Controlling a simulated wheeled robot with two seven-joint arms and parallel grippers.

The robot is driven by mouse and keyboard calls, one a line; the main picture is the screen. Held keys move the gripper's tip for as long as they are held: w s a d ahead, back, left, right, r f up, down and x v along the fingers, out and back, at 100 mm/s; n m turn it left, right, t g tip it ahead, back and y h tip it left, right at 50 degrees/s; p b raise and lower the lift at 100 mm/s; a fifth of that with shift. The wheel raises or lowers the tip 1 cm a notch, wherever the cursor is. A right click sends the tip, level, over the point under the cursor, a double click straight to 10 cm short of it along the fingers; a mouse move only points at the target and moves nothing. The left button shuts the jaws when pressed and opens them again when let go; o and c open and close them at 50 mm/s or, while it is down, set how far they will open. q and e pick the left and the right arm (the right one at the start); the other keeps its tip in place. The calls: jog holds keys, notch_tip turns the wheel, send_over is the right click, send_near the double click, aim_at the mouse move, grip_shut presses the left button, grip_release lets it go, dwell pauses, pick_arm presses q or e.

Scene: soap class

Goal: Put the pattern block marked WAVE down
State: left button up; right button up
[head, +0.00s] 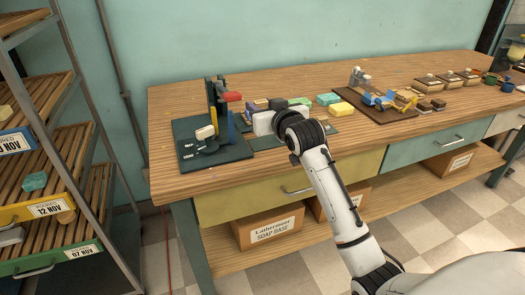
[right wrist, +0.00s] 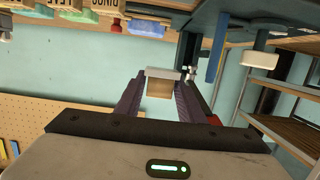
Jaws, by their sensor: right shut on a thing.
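My right gripper (right wrist: 162,78) is shut on a small tan block (right wrist: 160,90), which sits between the two dark fingers in the right wrist view. Its marking cannot be read from here. The held block is largely hidden there by the gripper. My left gripper is not in view.
The wooden bench (head: 385,128) carries a green bar (head: 328,99), a yellow bar (head: 341,109) and a brown tray (head: 372,125) at the right. Lettered blocks (right wrist: 117,8) show upside down in the wrist view. A slatted rack (head: 40,180) stands left.

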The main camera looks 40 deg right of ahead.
aim_at(262, 143)
jog(key=f, duration=0.4)
jog(key=shift+w+d+b, duration=0.15)
jog(key=shift+d+b, duration=0.15)
jog(key=shift+f+b, duration=0.45)
jog(key=shift+f, duration=2.4)
jog(key=shift+f, duration=0.1)
jog(key=o, duration=1)
jog(key=shift+o, duration=0.2)
jog(key=p+v, duration=0.1)
jog(key=v, duration=1.1)
